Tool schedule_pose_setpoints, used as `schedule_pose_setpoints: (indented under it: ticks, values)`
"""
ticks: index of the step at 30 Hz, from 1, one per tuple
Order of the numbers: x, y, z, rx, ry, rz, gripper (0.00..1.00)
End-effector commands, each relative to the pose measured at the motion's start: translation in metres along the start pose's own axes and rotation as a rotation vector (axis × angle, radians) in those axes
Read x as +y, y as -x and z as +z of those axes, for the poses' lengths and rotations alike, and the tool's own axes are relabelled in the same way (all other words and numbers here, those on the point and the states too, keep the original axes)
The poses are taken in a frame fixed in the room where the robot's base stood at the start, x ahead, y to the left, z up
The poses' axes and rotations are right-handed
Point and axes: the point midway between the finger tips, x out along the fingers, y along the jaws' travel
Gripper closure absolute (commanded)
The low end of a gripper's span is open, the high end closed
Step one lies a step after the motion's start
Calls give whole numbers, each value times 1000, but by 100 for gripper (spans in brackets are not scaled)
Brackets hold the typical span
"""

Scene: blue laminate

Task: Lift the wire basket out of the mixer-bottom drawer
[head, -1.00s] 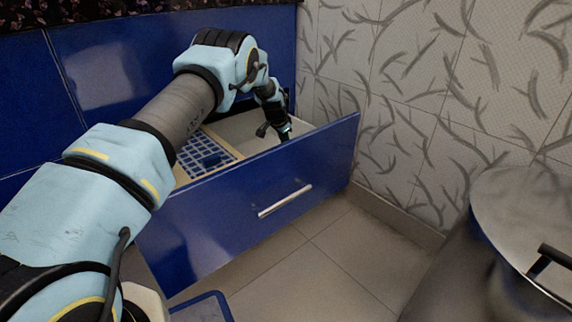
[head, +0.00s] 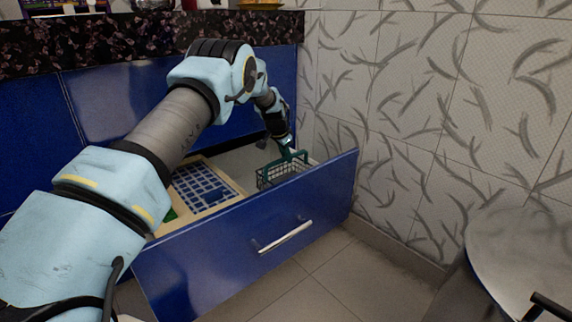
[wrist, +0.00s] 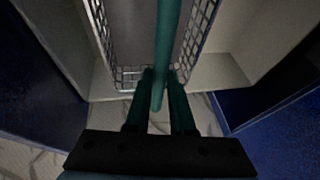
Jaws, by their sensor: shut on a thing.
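In the wrist view my gripper's two fingers (wrist: 159,95) straddle the green handle bar (wrist: 167,40). The basket's mesh walls (wrist: 207,25) show on both sides of the bar, and the pale drawer interior (wrist: 225,68) lies below. The basket's top reaches above the drawer front, which hides its lower part in the head view. I cannot tell how far its bottom is from the drawer floor.
A wooden tray with a blue grid (head: 203,187) fills the drawer's left part. A tiled wall (head: 400,130) stands close on the right. A dark countertop (head: 150,35) overhangs behind. A metal bin (head: 525,235) stands at front right. Floor in front is clear.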

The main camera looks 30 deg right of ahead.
Motion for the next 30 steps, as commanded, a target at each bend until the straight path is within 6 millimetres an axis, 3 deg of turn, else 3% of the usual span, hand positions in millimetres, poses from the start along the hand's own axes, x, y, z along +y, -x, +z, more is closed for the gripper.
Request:
schedule_pose_setpoints:
  ticks: [4, 17, 30]
  values:
    - [-3, 13, -6, 1, 1, 0, 100]
    - [-4, 17, -7, 1, 1, -1, 100]
    - [-13, 61, -26, 2, 0, -1, 100]
